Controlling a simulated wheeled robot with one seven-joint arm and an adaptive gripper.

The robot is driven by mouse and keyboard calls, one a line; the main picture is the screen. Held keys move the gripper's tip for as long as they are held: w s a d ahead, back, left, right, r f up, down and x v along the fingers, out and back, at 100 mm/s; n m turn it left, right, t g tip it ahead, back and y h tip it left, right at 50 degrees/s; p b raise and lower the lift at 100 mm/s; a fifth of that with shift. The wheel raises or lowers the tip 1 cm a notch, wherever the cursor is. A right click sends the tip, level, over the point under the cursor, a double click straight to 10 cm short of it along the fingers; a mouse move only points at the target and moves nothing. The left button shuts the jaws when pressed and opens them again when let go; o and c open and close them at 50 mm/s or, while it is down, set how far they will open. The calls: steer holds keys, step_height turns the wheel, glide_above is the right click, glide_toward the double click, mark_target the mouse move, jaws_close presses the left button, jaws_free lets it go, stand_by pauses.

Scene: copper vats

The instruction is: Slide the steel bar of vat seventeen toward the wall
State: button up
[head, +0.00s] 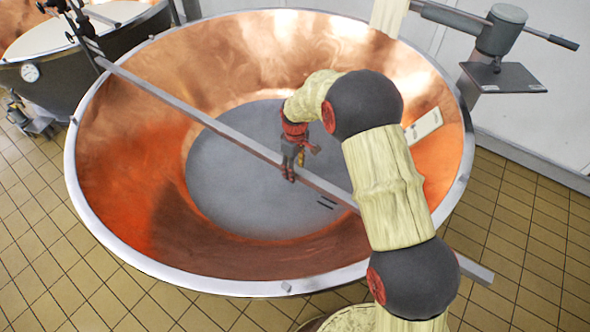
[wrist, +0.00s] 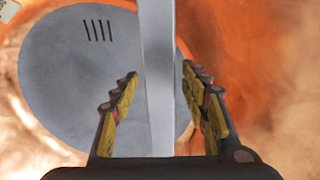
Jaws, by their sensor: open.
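The steel bar (head: 200,117) lies across the rim of the large copper vat (head: 130,160), running from upper left to lower right, its right end beyond the rim. My gripper (head: 290,174) points down at the bar's middle stretch, above the vat's opening. In the wrist view the bar (wrist: 158,60) passes between the two fingers of my gripper (wrist: 160,74). The fingers are open on either side of it, the left fingertip very close to the bar's edge; I cannot tell whether it touches. My arm hides part of the bar at right.
The white wall (head: 545,110) stands behind the vat at upper right. A grey motor unit with a small shelf (head: 502,76) stands by the right rim. A second vat (head: 45,75) with a gauge is at upper left. Tiled floor (head: 35,225) is open at front left.

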steer(key=c, duration=1.1)
jaws_close()
